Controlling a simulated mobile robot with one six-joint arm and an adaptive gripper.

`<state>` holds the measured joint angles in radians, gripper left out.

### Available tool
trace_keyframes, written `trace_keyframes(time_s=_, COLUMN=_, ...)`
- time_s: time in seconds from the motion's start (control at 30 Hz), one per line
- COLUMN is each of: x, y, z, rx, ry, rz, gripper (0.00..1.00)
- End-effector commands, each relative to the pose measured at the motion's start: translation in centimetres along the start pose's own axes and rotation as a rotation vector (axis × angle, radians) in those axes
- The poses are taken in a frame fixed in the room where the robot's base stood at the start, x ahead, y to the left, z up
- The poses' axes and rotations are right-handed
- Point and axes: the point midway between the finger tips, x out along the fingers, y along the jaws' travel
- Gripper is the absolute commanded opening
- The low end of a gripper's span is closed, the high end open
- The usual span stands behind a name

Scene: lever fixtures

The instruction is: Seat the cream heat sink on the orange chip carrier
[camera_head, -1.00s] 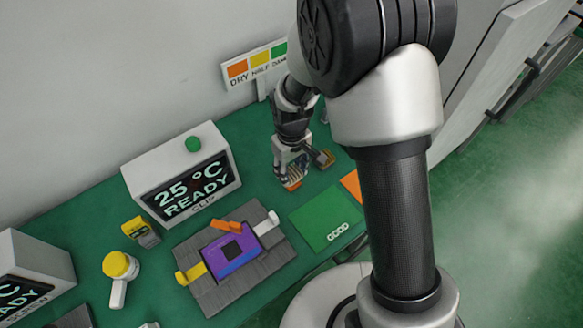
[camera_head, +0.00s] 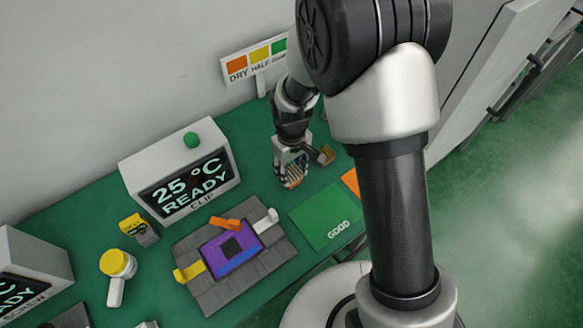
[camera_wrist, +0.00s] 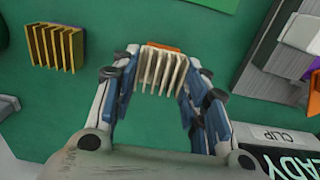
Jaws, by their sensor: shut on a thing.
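My gripper (camera_head: 290,175) is shut on the cream heat sink (camera_wrist: 160,72), whose upright fins show between the fingers in the wrist view. An orange strip (camera_wrist: 162,47) shows at the heat sink's far edge; I cannot tell whether it is part of it. In the head view, the gripper is low over the green table, right of the clip fixture. That fixture is a grey block (camera_head: 212,291) with a purple board (camera_head: 222,262) bearing a dark square chip. An orange lever-like piece (camera_head: 226,223) lies at the board's upper edge, with a yellow clip (camera_head: 188,272) left and a white clip (camera_head: 266,222) right.
A gold finned heat sink (camera_head: 326,155) stands close right of my gripper. A green GOOD mat (camera_head: 322,213) lies in front. The CLIP display box (camera_head: 178,178) stands behind the fixture.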

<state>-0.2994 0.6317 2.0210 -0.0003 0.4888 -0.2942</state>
Motion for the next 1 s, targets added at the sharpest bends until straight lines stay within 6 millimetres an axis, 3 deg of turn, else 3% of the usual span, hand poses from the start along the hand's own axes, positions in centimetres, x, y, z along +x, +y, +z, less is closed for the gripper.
trace_keyframes(time_s=0.43, x=0.64, y=0.01, z=-0.03, rx=0.0, ry=0.001, rz=0.0, gripper=0.17)
trace_keyframes(time_s=0.47, x=0.64, y=0.01, z=-0.02, rx=0.0, ry=0.0, rz=0.0, gripper=0.42)
trace_keyframes(time_s=0.8, x=0.65, y=0.0, z=-0.02, rx=0.0, ry=0.0, rz=0.0, gripper=0.64)
trace_keyframes(time_s=1.0, x=0.65, y=0.0, z=-0.01, rx=0.0, ry=0.0, rz=0.0, gripper=0.64)
